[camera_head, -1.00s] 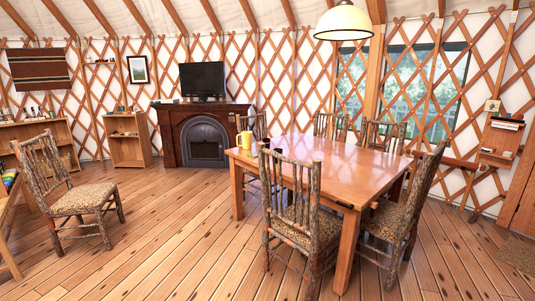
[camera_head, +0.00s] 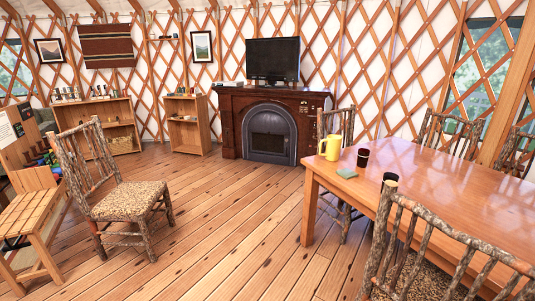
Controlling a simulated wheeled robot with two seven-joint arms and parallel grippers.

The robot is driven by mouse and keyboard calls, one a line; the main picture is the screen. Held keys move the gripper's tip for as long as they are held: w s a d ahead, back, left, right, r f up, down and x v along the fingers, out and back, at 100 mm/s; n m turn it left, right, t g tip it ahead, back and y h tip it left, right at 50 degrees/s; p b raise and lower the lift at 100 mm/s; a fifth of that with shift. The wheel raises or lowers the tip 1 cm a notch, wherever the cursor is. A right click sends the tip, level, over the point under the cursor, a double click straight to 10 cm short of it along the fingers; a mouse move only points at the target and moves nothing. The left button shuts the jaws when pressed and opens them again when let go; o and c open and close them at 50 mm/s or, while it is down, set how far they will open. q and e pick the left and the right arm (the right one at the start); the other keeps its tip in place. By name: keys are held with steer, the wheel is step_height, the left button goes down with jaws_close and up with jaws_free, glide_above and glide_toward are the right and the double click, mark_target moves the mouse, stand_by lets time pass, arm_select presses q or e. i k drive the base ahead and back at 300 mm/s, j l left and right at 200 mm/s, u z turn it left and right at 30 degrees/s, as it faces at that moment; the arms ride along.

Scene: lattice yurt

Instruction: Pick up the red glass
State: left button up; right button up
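A small dark glass with a reddish-brown tint (camera_head: 363,157) stands upright on the wooden dining table (camera_head: 450,190), near its far left corner. It is the closest match to a red glass that I see. A second dark, nearly black cup (camera_head: 390,179) stands closer to me, partly hidden by a chair back. A yellow pitcher (camera_head: 333,147) stands at the table's left edge, to the left of the reddish glass. Neither of my grippers is in view.
A log chair (camera_head: 440,240) blocks the near side of the table. Another log chair (camera_head: 125,200) stands at the left by a wooden bench (camera_head: 30,225). The plank floor (camera_head: 220,230) between is clear.

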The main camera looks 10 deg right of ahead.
mark_target(363, 154)
steer(key=i+z, duration=0.2)
steer(key=i, duration=0.3)
steer(key=i+j+z, duration=0.2)
steer(key=i, duration=0.3)
steer(key=i+j+z, duration=0.15)
steer(key=i, duration=0.35)
steer(key=j, duration=0.05)
